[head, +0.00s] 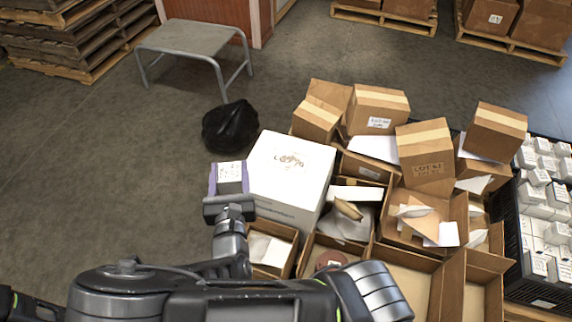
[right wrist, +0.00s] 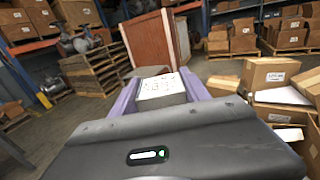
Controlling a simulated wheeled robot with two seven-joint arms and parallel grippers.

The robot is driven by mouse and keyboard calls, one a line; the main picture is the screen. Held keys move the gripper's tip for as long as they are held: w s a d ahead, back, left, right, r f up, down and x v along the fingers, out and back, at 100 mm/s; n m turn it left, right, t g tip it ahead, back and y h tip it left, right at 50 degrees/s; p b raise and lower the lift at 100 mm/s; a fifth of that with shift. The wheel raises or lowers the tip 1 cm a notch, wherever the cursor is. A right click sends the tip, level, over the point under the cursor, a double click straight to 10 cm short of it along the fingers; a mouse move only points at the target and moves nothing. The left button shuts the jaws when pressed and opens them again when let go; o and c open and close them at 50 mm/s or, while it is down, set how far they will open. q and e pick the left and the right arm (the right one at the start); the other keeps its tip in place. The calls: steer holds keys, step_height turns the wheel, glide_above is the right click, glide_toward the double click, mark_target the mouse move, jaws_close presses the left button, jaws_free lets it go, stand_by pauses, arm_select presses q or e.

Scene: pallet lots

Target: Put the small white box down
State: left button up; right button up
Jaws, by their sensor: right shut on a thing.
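My right gripper (head: 229,188) is shut on the small white box (head: 230,171), which has dark print on its white face. The purple fingers stand on either side of the box. In the right wrist view the box (right wrist: 161,88) sits between the two fingers of the gripper (right wrist: 160,97). In the head view the gripper and box are just left of a large white carton (head: 290,168). I cannot tell how high the box is held or whether it touches the carton. My left gripper is not in view.
Open brown cartons (head: 268,250) and several closed brown boxes (head: 425,150) crowd the right side. A black crate (head: 520,225) holds many small white boxes. A black bag (head: 230,127) lies on the floor near a grey step stool (head: 190,38). The floor at left is clear.

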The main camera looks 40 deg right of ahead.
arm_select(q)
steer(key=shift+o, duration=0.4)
